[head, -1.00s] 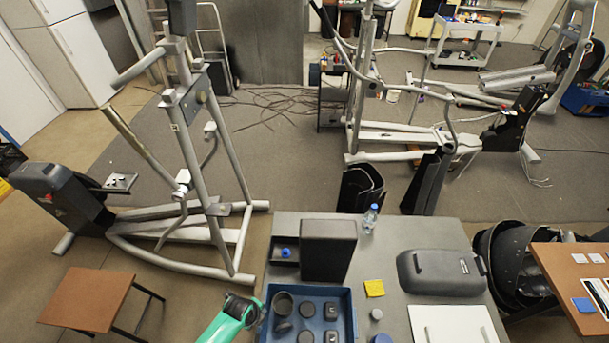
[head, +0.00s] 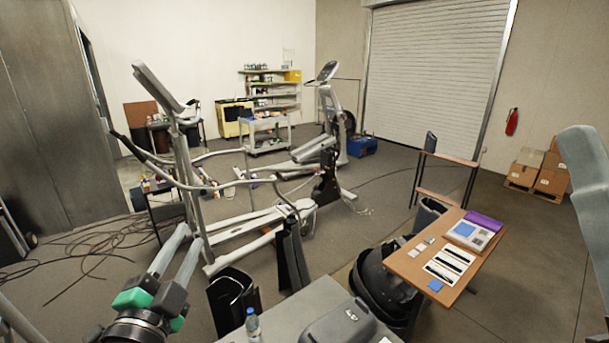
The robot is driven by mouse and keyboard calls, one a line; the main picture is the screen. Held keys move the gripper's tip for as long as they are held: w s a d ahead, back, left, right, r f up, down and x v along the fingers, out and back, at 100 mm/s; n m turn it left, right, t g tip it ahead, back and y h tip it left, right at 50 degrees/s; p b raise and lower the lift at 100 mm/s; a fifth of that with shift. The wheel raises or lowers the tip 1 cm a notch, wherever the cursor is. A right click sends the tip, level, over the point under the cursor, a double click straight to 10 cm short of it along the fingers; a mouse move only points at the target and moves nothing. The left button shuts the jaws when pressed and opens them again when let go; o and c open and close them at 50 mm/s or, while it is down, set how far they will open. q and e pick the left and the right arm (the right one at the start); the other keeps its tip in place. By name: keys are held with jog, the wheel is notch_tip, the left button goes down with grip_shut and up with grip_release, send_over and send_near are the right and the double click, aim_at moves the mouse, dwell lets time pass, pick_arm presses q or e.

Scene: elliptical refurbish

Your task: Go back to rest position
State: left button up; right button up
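My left gripper (head: 190,234) is at the lower left of the head view, with black and green parts at its base. Its two long grey fingers point up and away, with a gap between them and nothing seen held. Behind it on the floor stands a grey elliptical machine (head: 184,165). The gripper overlaps its lower part in the picture; I cannot tell how far apart they are. My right gripper is not in view.
A grey workbench (head: 285,310) at the bottom holds a water bottle (head: 253,325) and a dark grey cover (head: 340,325). Black shells (head: 232,299) stand behind it. A brown table (head: 440,258) with papers is at the right. Cables (head: 85,245) lie on the left floor.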

pick_arm(q)
jog(key=s+d+r+n+t+h, duration=0.1)
jog(key=s+r+n+t, duration=0.6)
jog(key=s+r, duration=1.1)
notch_tip(320, 180, up, 3)
jog(key=n, duration=0.4)
jog(key=shift+s+d+r+n+t+h, duration=0.15)
jog(key=shift+s+d+n+t+h, duration=0.15)
jog(key=shift+s+d+t, duration=0.1)
